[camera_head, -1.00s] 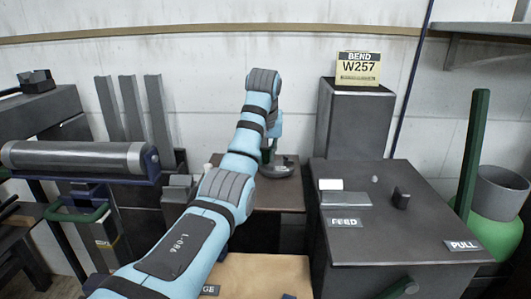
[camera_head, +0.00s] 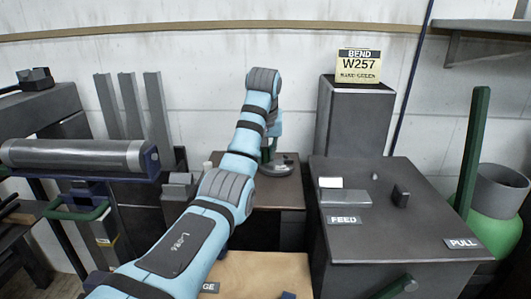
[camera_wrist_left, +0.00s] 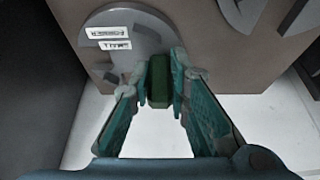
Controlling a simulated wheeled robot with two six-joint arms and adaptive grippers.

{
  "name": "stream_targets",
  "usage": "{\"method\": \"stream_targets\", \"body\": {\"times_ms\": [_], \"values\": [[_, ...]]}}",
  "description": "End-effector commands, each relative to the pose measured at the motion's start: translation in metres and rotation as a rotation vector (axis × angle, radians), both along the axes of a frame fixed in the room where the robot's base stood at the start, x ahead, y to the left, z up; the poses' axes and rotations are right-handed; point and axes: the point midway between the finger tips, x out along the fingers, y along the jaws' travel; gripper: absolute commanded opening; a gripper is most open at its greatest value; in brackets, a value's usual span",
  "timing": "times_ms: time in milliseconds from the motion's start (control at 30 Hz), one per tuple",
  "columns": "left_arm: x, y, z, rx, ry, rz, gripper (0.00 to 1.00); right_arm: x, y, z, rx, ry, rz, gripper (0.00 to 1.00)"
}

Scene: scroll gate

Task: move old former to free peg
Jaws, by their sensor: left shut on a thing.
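In the left wrist view a round grey former (camera_wrist_left: 128,22) with two white labels lies against a brown surface. Its green handle (camera_wrist_left: 159,80) is upright between my left fingertips. My left gripper (camera_wrist_left: 160,92) is shut on this green handle. In the head view the left arm reaches over a low brown stand, where the grey disc of the former (camera_head: 280,167) shows beside the wrist. Most of the left gripper is hidden there by the arm. The right gripper is not in view. I cannot make out a free peg.
Parts of other grey round pieces (camera_wrist_left: 238,12) show at the wrist view's upper right. A dark bench (camera_head: 400,230) with FEED and PULL labels stands right of the arm. A grey roller (camera_head: 75,154) stands left. A BEND W257 sign (camera_head: 358,66) is on the dark column.

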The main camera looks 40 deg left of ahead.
Motion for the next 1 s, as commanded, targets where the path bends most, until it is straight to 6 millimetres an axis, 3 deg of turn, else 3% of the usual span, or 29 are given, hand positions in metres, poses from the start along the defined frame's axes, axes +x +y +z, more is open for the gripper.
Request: {"method": "stream_targets", "body": {"times_ms": [300, 333, 467, 767, 867, 1000], "values": [[0.0, 0.0, -0.003, 0.001, -0.003, 0.001, 0.0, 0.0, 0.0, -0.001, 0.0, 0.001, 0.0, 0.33], [0.0, 0.0, -0.003, 0.001, -0.003, 0.001, 0.21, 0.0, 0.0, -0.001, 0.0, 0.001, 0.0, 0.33], [0.0, 0.0, -0.003, 0.0, -0.002, 0.001, 0.4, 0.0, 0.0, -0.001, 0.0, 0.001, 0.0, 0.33], [0.0, 0.0, -0.002, -0.001, 0.001, 0.0, 0.4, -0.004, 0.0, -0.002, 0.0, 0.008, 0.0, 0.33], [0.001, 0.0, 0.01, -0.002, -0.002, 0.0, 0.4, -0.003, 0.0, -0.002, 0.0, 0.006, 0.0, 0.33], [0.001, -0.001, 0.046, -0.003, -0.005, -0.001, 0.4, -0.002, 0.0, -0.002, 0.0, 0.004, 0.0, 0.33]]}}
